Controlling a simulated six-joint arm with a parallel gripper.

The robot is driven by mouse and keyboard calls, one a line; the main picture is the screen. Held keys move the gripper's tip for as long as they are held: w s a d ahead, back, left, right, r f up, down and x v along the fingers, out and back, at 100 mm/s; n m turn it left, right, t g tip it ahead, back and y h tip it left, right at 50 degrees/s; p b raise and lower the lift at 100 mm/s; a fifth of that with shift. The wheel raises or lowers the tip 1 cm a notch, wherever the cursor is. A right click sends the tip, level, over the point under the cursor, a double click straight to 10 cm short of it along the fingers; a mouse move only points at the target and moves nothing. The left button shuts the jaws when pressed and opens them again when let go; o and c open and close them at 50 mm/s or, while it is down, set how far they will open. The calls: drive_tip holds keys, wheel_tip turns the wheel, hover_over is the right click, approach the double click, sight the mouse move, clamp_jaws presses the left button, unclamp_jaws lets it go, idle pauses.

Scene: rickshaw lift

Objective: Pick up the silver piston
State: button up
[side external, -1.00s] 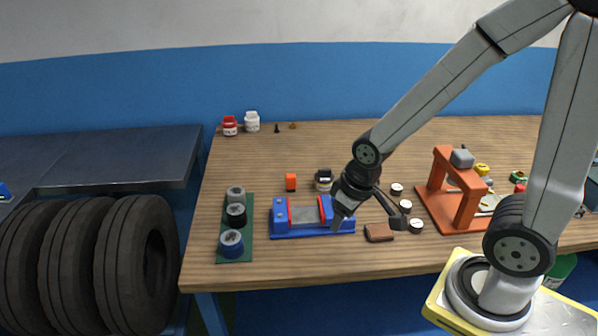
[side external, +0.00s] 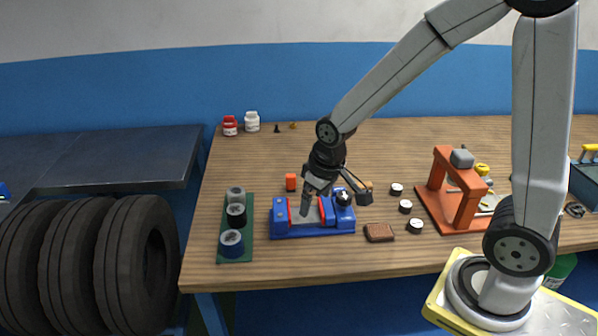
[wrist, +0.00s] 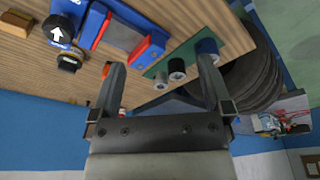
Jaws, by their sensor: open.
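The silver piston (side external: 236,194) stands upright at the far end of a green mat (side external: 222,256), left of the blue vise. In the wrist view it shows as a grey cylinder (wrist: 160,79) between my spread fingers. A black piston (side external: 236,215) and a blue piston (side external: 231,243) stand in a row with it on the mat. My gripper (side external: 309,194) is open and empty. It hangs over the blue vise, to the right of the silver piston and apart from it.
The blue vise (side external: 287,233) with red jaws sits under my gripper. An orange block (side external: 291,182) stands behind it. A brown block (side external: 379,232) and small white-topped cylinders (side external: 405,206) lie right. An orange press (side external: 467,212) stands farther right. The table between mat and vise is bare.

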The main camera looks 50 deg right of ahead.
drive_tip(key=w+f+n+g, duration=0.1)
drive_tip(key=w, duration=1.7)
drive_tip(key=n+g, duration=0.1)
hover_over(237, 191)
drive_tip(key=s, duration=0.1)
drive_tip(key=f, duration=0.6)
drive_tip(key=shift+s+a+f, duration=0.15)
drive_tip(key=shift+s+f, duration=0.05)
drive_tip(key=shift+w+f+n, duration=0.4)
drive_tip(key=shift+w+f, duration=0.25)
drive_tip(key=shift+f, duration=0.25)
drive_tip(key=shift+f, duration=1.3)
drive_tip(key=shift+f, duration=0.15)
drive_tip(key=shift+f, duration=2.45)
